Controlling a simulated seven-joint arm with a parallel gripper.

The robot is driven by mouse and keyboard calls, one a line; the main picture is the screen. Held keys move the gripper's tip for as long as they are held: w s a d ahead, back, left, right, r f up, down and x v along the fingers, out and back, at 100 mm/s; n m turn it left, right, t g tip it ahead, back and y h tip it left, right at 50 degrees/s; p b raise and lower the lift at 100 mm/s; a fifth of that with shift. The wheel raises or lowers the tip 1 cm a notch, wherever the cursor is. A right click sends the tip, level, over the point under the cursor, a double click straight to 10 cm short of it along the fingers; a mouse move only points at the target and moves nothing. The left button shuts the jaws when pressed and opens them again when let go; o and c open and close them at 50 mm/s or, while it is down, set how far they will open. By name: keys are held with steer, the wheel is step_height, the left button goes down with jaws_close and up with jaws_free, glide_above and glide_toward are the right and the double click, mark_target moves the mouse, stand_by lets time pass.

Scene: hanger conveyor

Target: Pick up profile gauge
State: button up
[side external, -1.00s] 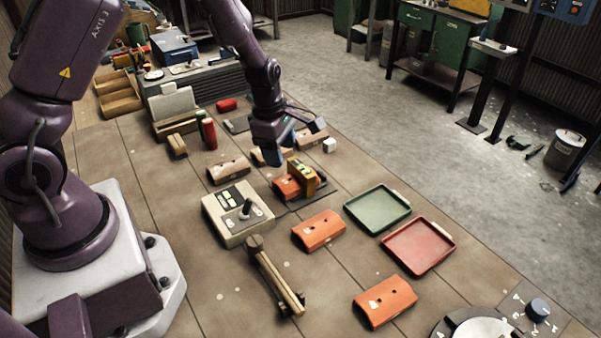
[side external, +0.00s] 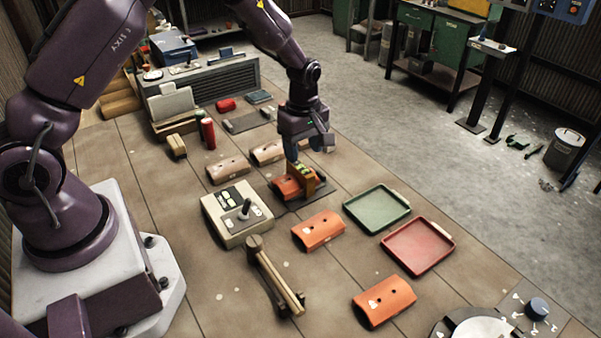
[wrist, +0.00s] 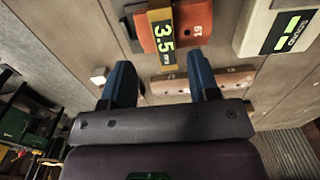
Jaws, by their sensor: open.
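The profile gauge (side external: 304,180), a yellow-brown upright piece, stands at an orange curved block (side external: 286,187) on a dark mat. In the wrist view the gauge (wrist: 161,34) shows a "3.5" label and lies ahead of my fingers, in line with the space between them. My gripper (side external: 306,146) is above the gauge, pointing down, with blue fingers. In the wrist view my gripper (wrist: 161,72) is open and nothing is held between the fingers. In the side view the near finger overlaps the gauge's top, so I cannot tell the exact gap.
More orange blocks (side external: 319,230) lie in front. A green tray (side external: 377,209) and a red tray (side external: 418,246) lie to the right. Tan curved blocks (side external: 228,170) lie behind.

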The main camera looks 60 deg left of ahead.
mark_target(301, 167)
steer(key=f, duration=0.4)
steer(key=shift+s+f, duration=0.3)
steer(key=shift+f, duration=0.05)
jaws_close()
steer(key=shift+r, duration=0.15)
